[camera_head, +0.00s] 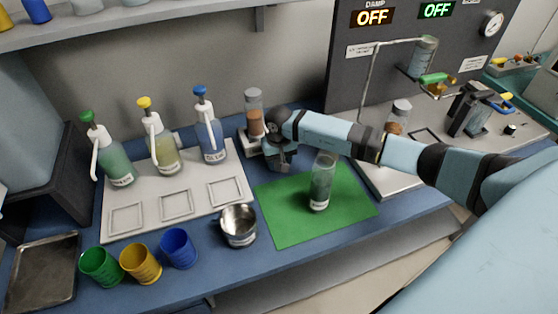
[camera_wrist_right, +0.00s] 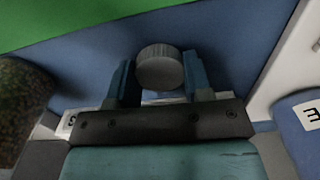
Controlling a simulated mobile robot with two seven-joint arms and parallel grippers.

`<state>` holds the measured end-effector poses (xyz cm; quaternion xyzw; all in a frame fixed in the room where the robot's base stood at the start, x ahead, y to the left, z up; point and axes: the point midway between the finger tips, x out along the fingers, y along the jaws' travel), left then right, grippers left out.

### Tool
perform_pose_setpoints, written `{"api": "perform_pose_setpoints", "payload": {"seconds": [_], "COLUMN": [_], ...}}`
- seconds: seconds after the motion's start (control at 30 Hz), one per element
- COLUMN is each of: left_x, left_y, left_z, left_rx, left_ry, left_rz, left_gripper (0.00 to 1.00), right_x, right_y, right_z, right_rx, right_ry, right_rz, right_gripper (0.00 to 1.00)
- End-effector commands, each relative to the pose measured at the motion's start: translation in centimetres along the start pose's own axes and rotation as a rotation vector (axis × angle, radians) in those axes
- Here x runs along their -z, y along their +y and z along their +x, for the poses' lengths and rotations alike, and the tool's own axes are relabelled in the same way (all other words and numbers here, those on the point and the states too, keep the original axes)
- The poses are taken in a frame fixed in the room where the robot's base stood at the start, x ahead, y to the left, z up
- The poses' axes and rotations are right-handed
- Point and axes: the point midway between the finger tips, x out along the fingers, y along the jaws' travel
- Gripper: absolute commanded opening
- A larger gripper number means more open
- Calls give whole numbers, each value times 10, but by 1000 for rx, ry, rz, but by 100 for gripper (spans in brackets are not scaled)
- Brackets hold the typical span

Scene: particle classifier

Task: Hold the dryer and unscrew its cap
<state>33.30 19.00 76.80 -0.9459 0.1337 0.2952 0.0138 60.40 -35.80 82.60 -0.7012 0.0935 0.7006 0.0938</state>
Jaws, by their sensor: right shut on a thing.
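A clear cylinder with greenish contents and a white label, which looks like the dryer (camera_head: 321,185), stands upright on the green mat (camera_head: 285,228). No gripper touches it. My right gripper (camera_head: 280,163) is over the blue table behind the mat's back left corner, pointing down. In the right wrist view my right gripper (camera_wrist_right: 160,82) is shut on a grey round cap (camera_wrist_right: 160,66), with a finger on each side. The cap is apart from the cylinder. In the head view the gripper hides the cap. My left gripper is in neither view.
A similar cylinder with brown contents (camera_head: 254,112) stands just behind my right gripper. A metal cup (camera_head: 239,226) is left of the mat. Several pump bottles stand on a white tray (camera_head: 150,208). Green, yellow and blue cups (camera_head: 178,249) line the front edge.

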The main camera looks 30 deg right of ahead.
Motion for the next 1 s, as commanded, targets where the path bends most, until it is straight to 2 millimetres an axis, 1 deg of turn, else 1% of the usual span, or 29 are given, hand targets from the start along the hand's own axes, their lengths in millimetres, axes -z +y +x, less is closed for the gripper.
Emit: {"api": "perform_pose_setpoints", "payload": {"seconds": [0.2, 0.23, 0.27, 0.3, 0.33, 0.57, 0.7, 0.73, 0.87, 1.0], "left_x": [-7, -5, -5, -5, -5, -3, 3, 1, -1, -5], "left_y": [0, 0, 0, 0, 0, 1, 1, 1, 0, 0], "left_z": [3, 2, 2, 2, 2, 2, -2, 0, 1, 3], "left_rx": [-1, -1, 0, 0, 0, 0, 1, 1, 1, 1], "left_ry": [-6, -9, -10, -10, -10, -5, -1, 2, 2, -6], "left_rz": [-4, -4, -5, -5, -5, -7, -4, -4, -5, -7], "left_gripper": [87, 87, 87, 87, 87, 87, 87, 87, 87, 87], "right_x": [0, 0, 0, 0, 0, 0, 0, 1, 1, 1], "right_y": [0, 0, 0, 0, 0, 0, 0, 0, 1, 1], "right_z": [5, 3, 3, 3, 3, 3, -4, -7, -31, -62], "right_rx": [-1, -1, -1, -1, -1, 0, 0, 0, -1, -1], "right_ry": [1, 1, 1, 0, 0, 0, -1, 2, 5, 5], "right_rz": [0, 0, 0, 0, 0, 0, 0, 0, -1, -1], "right_gripper": [18, 53, 60, 69, 72, 72, 72, 72, 72, 72]}}
